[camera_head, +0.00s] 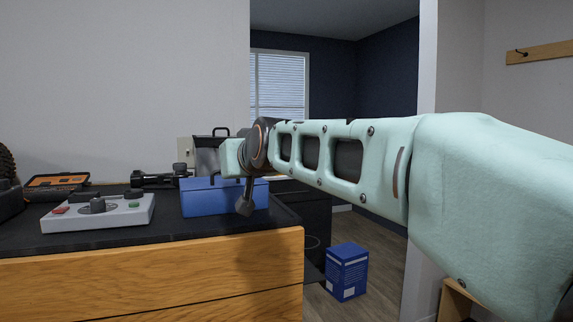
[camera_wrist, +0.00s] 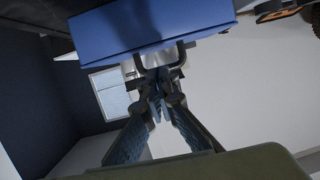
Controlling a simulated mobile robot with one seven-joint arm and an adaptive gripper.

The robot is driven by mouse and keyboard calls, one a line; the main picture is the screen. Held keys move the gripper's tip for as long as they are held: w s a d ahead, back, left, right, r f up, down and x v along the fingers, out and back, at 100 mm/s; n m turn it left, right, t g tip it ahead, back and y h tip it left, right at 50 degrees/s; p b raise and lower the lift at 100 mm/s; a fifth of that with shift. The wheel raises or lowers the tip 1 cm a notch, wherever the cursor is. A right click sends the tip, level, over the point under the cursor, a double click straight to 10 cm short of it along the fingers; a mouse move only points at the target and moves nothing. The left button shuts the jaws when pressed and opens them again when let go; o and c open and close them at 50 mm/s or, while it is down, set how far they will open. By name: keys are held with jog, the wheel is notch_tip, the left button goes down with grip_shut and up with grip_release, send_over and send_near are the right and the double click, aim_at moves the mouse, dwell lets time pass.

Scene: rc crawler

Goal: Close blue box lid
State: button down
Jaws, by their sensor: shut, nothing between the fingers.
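The blue box (camera_head: 203,202) sits on the dark countertop near its right end. A grey panel (camera_head: 207,157) with a black handle stands upright just behind it; I cannot tell for sure whether this is its raised lid. My gripper (camera_head: 245,208) hangs pointing down at the box's right front side, shut and empty. In the wrist view, the blue surface (camera_wrist: 150,28) fills the top, with a dark handle (camera_wrist: 164,56) at its edge. My shut fingertips (camera_wrist: 158,85) appear close to the handle there, but contact is unclear.
A grey controller (camera_head: 98,212) with knobs lies to the left on the countertop (camera_head: 170,228). An orange-and-black case (camera_head: 57,182) and a dark device (camera_head: 160,177) are behind it. A blue carton (camera_head: 347,271) stands on the floor at right, beyond the wooden cabinet (camera_head: 150,285).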

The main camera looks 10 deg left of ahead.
jog(key=shift+s+d+f+b, duration=0.15)
jog(key=shift+f+b, duration=0.4)
jog(key=shift+f, duration=0.55)
